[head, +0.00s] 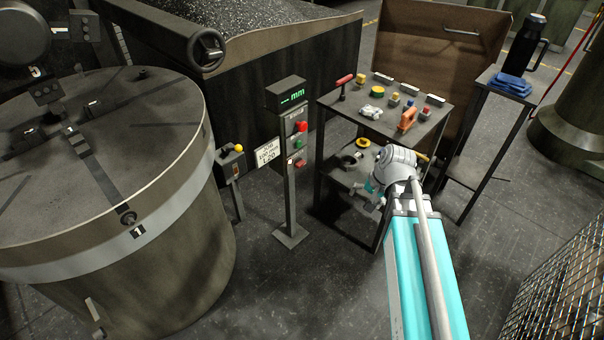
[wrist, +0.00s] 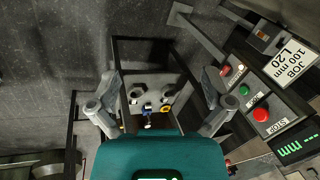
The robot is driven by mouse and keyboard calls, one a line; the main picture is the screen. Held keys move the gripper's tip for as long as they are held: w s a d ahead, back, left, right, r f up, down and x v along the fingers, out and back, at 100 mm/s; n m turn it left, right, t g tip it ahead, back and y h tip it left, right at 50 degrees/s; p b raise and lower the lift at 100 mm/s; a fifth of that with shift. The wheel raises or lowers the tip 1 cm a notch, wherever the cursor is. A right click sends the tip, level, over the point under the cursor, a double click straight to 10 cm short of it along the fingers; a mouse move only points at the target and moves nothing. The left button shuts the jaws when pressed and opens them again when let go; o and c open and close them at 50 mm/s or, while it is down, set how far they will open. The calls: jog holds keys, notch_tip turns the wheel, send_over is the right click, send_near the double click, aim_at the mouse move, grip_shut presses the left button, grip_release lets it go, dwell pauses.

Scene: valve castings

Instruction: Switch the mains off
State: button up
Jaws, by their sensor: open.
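The control post (head: 290,190) stands in the middle of the head view, with a display box (head: 286,94) reading mm on top. Its panel carries a large red button (head: 302,126), a green button (head: 298,144) and a small red part beside a pale one (head: 291,160) at the bottom; I cannot tell the mains switch's position. In the wrist view the red STOP button (wrist: 261,114), green button (wrist: 253,103) and small red-and-pale part (wrist: 236,70) show at the right. My gripper (wrist: 157,100) is open and empty, left of the panel; in the head view (head: 372,194) it is right of the post, partly hidden by my arm.
A tool table (head: 340,104) with a lower shelf stands close to my gripper. A JOB sign (head: 268,153) and a yellow-knobbed box (head: 231,163) are left of the post, near a large round machine (head: 150,180). A side stand (head: 470,150) is at right. Floor before the post is clear.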

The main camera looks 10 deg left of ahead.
jog(key=w+a+f+m+t+y+b, duration=0.25)
jog(key=w+a+f+m+b, duration=0.2)
jog(key=w+f+b, duration=0.35)
jog(key=w+a+f+m+t+y+b, duration=0.1)
jog(key=w+a+f+m+y+b, duration=0.35)
jog(key=b, duration=0.55)
jog(key=m+t+y+b, duration=0.5)
jog(key=m+b, duration=0.8)
jog(key=b, duration=0.8)
send_near(303, 165)
jog(key=s+d+t+h, duration=0.1)
jog(key=s+d, duration=0.1)
jog(key=s, duration=0.1)
jog(key=shift+w+a, duration=0.15)
jog(key=shift+w, duration=0.05)
jog(key=shift+a, duration=0.1)
jog(key=x, duration=1.3)
jog(key=shift+w+a+r, duration=0.1)
jog(key=shift+w+a, duration=0.15)
jog(key=c, duration=1.1)
